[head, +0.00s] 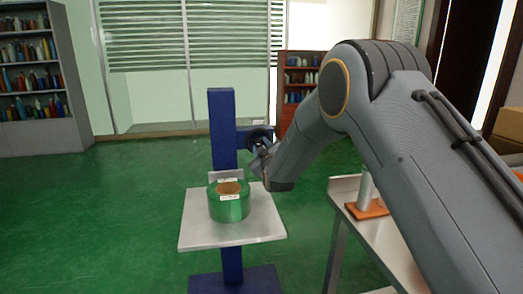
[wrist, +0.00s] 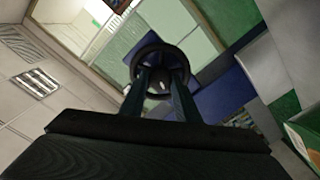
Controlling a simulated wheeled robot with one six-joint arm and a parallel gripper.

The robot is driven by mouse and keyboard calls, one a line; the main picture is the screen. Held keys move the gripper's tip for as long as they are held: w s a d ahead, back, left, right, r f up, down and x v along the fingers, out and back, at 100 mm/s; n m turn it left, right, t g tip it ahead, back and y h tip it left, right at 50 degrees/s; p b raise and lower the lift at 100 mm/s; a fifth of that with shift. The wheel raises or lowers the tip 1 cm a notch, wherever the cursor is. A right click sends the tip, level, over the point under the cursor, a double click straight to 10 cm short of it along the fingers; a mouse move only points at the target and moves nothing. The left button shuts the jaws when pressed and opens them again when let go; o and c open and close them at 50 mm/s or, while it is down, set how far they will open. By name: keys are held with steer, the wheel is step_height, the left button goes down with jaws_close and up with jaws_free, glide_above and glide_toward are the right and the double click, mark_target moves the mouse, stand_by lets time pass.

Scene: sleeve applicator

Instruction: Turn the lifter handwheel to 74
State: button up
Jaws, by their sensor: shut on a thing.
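The lifter is a blue column (head: 222,130) with a pale square platform (head: 255,232) on its front. Its dark round handwheel (head: 261,134) is on the column's right side, partly hidden by my arm. In the wrist view the handwheel (wrist: 160,62) is a dark ring straight ahead. My gripper (wrist: 166,85) reaches it with both fingers at the ring and is shut on it. In the head view my gripper (head: 257,158) is small and partly hidden by my wrist. No scale or number is readable in either view.
A green roll (head: 229,203) with a brown core sits on the platform. A metal table (head: 345,190) at the right bears an orange-based item (head: 367,207). Shelves (head: 40,75) stand at the back left. Green floor is free at the left.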

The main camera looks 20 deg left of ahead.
steer(key=m+b, duration=0.5)
steer(key=m, duration=0.6)
steer(key=shift+f+m, duration=0.15)
steer(key=shift+m, duration=0.25)
steer(key=shift+m+b, duration=0.75)
steer(key=shift+m, duration=0.95)
steer(key=o, duration=1)
steer(key=shift+o, duration=0.2)
steer(key=v, duration=0.8)
steer(key=shift+w, duration=0.1)
